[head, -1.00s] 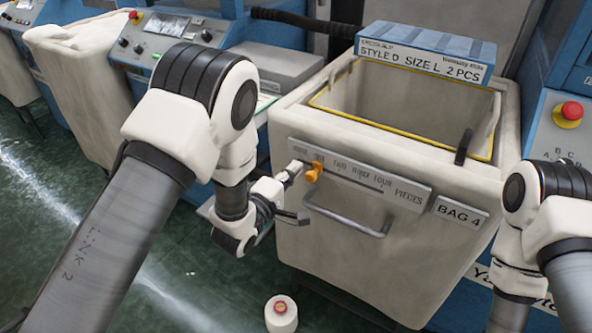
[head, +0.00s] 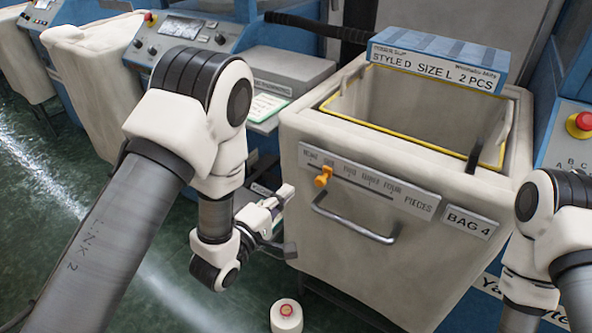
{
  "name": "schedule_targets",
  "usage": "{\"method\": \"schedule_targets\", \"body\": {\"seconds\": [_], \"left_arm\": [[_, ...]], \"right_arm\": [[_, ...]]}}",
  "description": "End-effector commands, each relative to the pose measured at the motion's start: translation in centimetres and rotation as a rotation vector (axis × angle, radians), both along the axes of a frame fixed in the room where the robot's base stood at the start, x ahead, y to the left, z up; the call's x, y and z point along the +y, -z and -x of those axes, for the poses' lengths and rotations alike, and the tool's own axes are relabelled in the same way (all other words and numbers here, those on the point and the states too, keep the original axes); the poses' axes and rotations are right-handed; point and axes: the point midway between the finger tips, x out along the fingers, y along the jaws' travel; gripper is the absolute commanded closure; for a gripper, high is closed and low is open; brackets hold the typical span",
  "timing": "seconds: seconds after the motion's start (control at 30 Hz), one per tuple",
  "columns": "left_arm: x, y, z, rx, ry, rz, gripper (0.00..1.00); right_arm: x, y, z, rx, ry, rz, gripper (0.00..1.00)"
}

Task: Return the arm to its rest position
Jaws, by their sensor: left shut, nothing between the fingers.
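My left arm comes in from the left, and its gripper (head: 286,192) is shut and empty. It hangs just left of the bag bin (head: 400,265), apart from the orange slider (head: 323,177) on the bin's counting plate (head: 400,197). The slider sits near the plate's left end, by the second word of the scale. My right arm (head: 540,235) shows at the right edge; its gripper is out of view.
The bin has a grey handle (head: 352,222), a "BAG 4" label (head: 468,220) and a blue sign (head: 436,65) on its back rim. Machines with control panels (head: 187,33) line the back. An emergency button (head: 581,122) is at right.

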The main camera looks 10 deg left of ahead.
Motion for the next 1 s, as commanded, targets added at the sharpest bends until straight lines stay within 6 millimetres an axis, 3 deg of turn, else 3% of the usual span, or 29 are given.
{"method": "schedule_targets", "body": {"seconds": [0.13,0.2,0.27,0.33,0.47,0.5,0.6,0.7,0.77,0.87,1.0], "left_arm": [[0.0,0.1,0.1,0.009,0.000,0.000,1.00],[0.5,0.7,0.7,0.051,-0.013,0.007,1.00],[1.9,2.3,2.1,0.135,-0.050,0.016,1.00],[3.8,6.0,4.4,0.291,-0.101,-0.055,1.00],[7.3,14.2,12.1,0.645,-0.058,-0.471,1.00],[8.2,16.2,15.1,0.753,0.011,-0.618,1.00],[9.8,19.6,22.5,0.962,0.309,-0.959,1.00],[10.2,20.6,27.2,1.029,0.634,-1.174,1.00],[10.3,20.7,28.8,1.023,0.782,-1.246,1.00],[10.3,20.7,29.7,0.987,0.908,-1.308,1.00],[10.3,20.7,29.6,0.969,0.929,-1.325,1.00]], "right_arm": [[0.0,-0.3,0.0,0.000,0.000,0.000,0.07],[0.0,-1.7,0.0,0.000,0.000,0.000,0.07],[0.0,-3.5,0.0,0.000,0.000,0.000,0.07],[0.0,-4.9,0.0,-0.001,0.000,0.000,0.07],[0.0,-6.7,0.0,0.000,0.000,0.000,0.07],[0.0,-7.0,0.0,0.000,0.000,0.000,0.07],[0.0,-7.1,0.0,0.000,0.000,0.000,0.07],[0.0,-6.8,0.0,0.000,0.000,0.000,0.07],[0.0,-6.8,0.0,0.000,0.000,0.000,0.07],[0.0,-6.8,0.0,0.000,0.000,0.000,0.07],[0.0,-6.8,0.0,0.000,0.000,0.000,0.07]]}}
